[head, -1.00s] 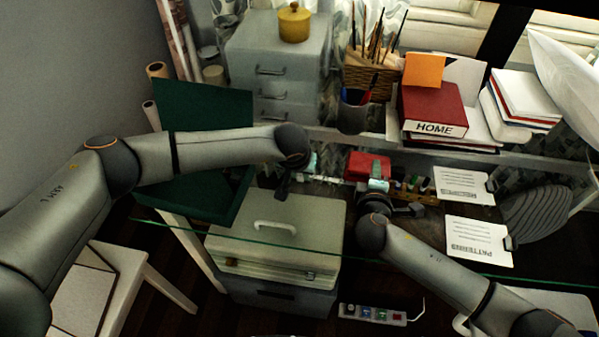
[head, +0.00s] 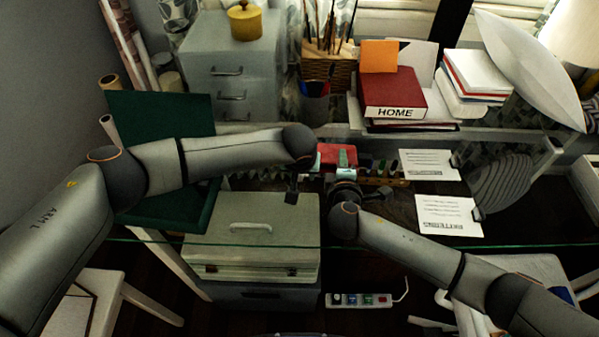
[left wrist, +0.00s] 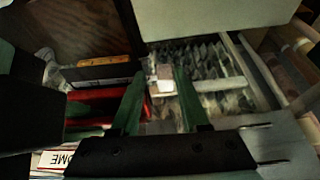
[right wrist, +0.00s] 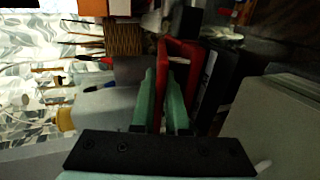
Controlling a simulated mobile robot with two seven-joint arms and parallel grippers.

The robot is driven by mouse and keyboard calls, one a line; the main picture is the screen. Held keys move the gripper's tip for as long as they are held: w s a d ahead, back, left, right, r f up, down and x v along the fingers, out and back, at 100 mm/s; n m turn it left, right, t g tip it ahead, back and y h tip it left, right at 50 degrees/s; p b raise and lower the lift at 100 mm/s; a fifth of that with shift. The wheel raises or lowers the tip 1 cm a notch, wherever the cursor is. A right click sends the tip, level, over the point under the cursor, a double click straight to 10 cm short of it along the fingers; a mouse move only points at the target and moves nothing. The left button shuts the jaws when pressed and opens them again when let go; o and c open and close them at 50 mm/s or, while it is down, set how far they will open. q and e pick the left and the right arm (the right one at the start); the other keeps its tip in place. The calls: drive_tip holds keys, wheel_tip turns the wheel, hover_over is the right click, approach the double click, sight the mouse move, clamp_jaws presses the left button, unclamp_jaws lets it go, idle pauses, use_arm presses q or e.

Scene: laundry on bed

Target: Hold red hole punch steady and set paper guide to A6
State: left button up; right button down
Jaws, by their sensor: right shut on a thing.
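The red hole punch (head: 325,152) stands on the glass desk, partly hidden by my grippers. My right gripper (head: 345,158) is shut on it, and the red body shows between and beyond the green fingers in the right wrist view (right wrist: 182,50). My left gripper (head: 318,160) is just left of the punch. In the left wrist view its green fingers (left wrist: 158,100) are apart, with a small white block (left wrist: 164,78) showing in the gap. This block seems to be part of the paper guide; contact with the fingers cannot be told. The A6 mark is not readable.
A row of small items (head: 385,180) lies right of the punch, near two printed cards (head: 428,164). A green board (head: 150,125) leans at left, and a pale case (head: 250,240) is below the glass.

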use_arm(q)
drive_tip(key=shift+o, duration=0.6)
drive_tip(key=shift+a, duration=0.1)
use_arm(e)
drive_tip(key=shift+a, duration=0.1)
use_arm(q)
drive_tip(key=shift+r, duration=0.15)
drive_tip(key=v, duration=1.1)
drive_tip(key=shift+s+r, duration=0.15)
drive_tip(key=shift+r, duration=0.2)
use_arm(e)
drive_tip(key=c, duration=0.8)
unclamp_jaws()
drive_tip(key=shift+c, duration=0.2)
drive_tip(key=shift+s+f, duration=0.1)
drive_tip(key=shift+f, duration=0.1)
